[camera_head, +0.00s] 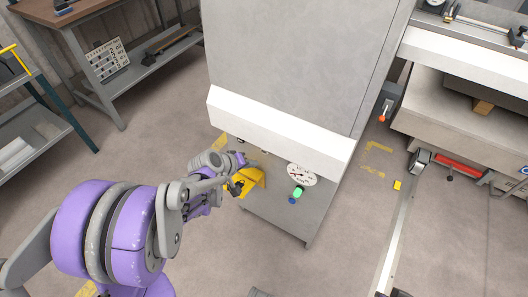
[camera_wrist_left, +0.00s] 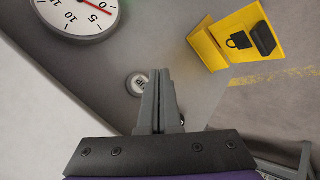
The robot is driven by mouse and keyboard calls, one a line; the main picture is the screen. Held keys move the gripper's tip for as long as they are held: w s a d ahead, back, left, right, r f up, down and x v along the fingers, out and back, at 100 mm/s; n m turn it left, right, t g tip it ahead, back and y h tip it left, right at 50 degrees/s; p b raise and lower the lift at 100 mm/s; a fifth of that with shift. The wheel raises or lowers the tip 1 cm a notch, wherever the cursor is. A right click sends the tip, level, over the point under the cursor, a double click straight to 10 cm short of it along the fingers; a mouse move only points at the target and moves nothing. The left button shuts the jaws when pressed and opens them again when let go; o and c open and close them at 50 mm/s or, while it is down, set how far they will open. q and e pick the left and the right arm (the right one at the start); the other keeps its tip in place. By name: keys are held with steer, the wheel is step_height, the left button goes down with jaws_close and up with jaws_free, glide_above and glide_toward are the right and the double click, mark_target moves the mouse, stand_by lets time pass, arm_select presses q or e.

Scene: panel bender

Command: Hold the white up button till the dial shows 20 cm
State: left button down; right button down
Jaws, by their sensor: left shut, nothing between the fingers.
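My left gripper (camera_head: 242,160) reaches the grey machine front from the left. In the left wrist view its fingers (camera_wrist_left: 160,76) are shut and empty. The white up button (camera_wrist_left: 137,84) is a small round button with dark marking, just left of the fingertips and partly covered by them. I cannot tell whether they touch it. In the head view I cannot make the button out. The white dial (camera_head: 301,175) is on the same panel; it also shows cut off in the left wrist view (camera_wrist_left: 82,14). Its red needle points between 0 and 5.
A yellow bracket (camera_head: 250,180) with a black padlock sign juts from the panel near my gripper. A green button (camera_head: 298,191) and a blue button (camera_head: 292,201) sit below the dial. A white ledge (camera_head: 280,128) overhangs the panel.

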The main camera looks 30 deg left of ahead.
arm_select(q)
steer(key=shift+w+d, duration=0.15)
steer(key=shift+w, duration=1.4)
stand_by(0.9)
steer(key=shift+w, duration=0.4)
